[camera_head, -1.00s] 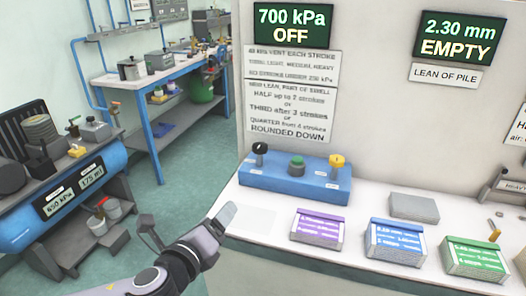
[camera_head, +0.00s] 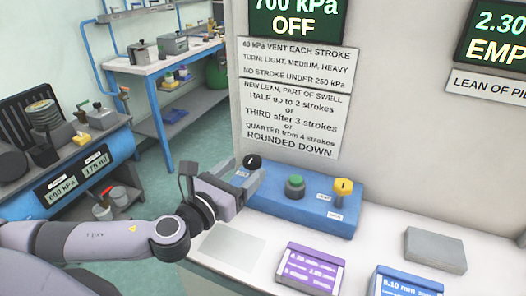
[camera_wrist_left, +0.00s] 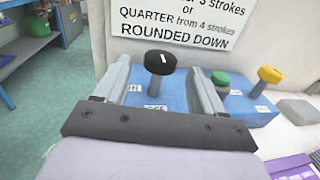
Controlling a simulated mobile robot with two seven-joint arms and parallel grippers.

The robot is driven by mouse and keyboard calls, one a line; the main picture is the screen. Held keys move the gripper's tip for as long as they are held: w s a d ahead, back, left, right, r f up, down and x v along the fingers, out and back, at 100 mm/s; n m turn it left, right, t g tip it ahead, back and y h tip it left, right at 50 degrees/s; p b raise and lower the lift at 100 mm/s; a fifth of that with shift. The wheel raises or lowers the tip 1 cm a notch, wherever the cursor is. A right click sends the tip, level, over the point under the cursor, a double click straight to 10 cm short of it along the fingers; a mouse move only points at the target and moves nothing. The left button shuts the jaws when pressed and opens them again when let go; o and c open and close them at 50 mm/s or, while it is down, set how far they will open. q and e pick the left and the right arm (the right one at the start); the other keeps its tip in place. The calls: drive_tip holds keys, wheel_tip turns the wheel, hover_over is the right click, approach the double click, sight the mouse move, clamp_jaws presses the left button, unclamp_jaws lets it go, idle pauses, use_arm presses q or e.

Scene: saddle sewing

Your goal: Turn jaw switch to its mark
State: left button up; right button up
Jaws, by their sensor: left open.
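The blue control box (camera_head: 318,205) stands on the white counter. At its left end is a black knob (camera_head: 254,162) with a white line on top, on a thin stem; small labels sit by its base. In the left wrist view the black knob (camera_wrist_left: 160,62) stands between and a little beyond the fingers of my left gripper (camera_wrist_left: 158,92), which are spread apart. In the head view my left gripper (camera_head: 243,178) is at the box's left end, partly covering it. A green button (camera_head: 295,186) and a yellow knob (camera_head: 343,188) are further right. My right gripper is out of view.
Purple (camera_head: 310,268) and blue (camera_head: 405,284) labelled stacks and a grey block (camera_head: 435,250) lie on the counter. A wall sign (camera_head: 290,115) and a display reading OFF (camera_head: 298,18) are behind the box. A flat pale plate (camera_head: 232,246) lies front left.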

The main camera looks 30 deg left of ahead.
sight(257, 158)
use_arm(q)
drive_tip(key=shift+w+d+p, duration=0.15)
drive_tip(key=shift+w+p, duration=0.15)
drive_tip(key=shift+w, duration=1.25)
drive_tip(key=shift+w+d+p, duration=0.15)
drive_tip(key=shift+w+p, duration=0.1)
drive_tip(key=shift+w, duration=1.3)
drive_tip(key=c, duration=1.1)
